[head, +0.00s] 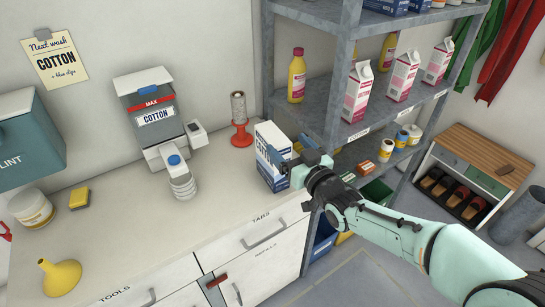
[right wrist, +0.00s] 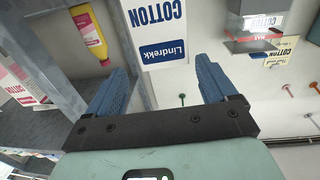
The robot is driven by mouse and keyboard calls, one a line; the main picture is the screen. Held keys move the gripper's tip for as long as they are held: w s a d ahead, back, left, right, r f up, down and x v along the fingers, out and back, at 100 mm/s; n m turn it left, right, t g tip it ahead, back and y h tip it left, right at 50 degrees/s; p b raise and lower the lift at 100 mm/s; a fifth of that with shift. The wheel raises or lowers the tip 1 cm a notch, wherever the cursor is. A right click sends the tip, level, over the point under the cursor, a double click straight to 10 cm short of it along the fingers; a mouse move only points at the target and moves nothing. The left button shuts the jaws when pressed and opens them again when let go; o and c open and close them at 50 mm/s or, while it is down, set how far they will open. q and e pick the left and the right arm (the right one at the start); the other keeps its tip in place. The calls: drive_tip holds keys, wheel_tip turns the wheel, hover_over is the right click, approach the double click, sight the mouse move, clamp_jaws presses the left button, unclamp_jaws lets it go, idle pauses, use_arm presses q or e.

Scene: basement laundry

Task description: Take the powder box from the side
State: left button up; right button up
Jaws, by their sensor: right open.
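The powder box (head: 270,142) is white with blue lettering and stands upright at the right end of the white counter (head: 225,225), next to the shelf. In the right wrist view its printed face (right wrist: 158,22) reads upside down, with a blue Lindrekk label, ahead of and between the finger lines. My left gripper is out of view.
A grey metal shelf (head: 343,70) with cartons and bottles stands close to the right of the box. The counter's front middle is clear.

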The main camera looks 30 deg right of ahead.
sight(277, 138)
drive_tip(key=w, duration=0.3)
drive_tip(key=w+f, duration=0.1)
drive_tip(key=shift+w+a, duration=0.2)
drive_tip(key=shift+a, duration=0.15)
drive_tip(key=shift+w+r, duration=0.1)
drive_tip(key=shift+w, duration=0.35)
clamp_jaws()
drive_tip(key=shift+r, duration=0.15)
